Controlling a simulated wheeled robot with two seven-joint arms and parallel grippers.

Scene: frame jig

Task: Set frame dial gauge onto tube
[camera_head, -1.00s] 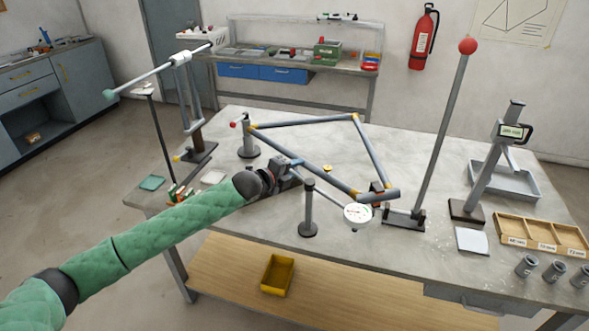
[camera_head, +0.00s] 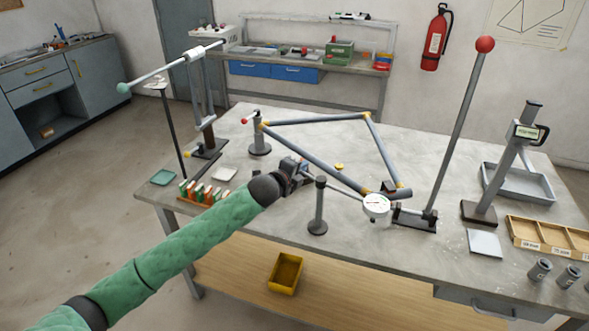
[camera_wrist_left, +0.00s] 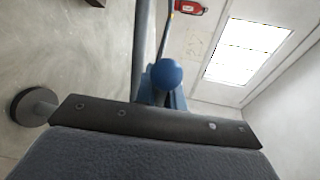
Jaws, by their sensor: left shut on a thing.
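The bike-like frame of grey tubes with yellow joints (camera_head: 318,161) stands on the jig in the middle of the table. The dial gauge (camera_head: 376,206) has a round white face and a thin grey rod that runs left to my left gripper (camera_head: 301,174). My left gripper is shut on the gauge's rod end. The gauge face is in front of the frame's near right end; whether it touches a tube I cannot tell. In the left wrist view a blue rounded part (camera_wrist_left: 167,75) shows at the jaws beside a grey tube (camera_wrist_left: 143,45). My right gripper is not in view.
A short post (camera_head: 318,210) stands close to the gauge's rod. A tall rod with a red ball (camera_head: 485,44) rises right of the frame. A grey tray (camera_head: 517,190), wooden compartment box (camera_head: 549,232) and gauge stand (camera_head: 503,165) fill the right side.

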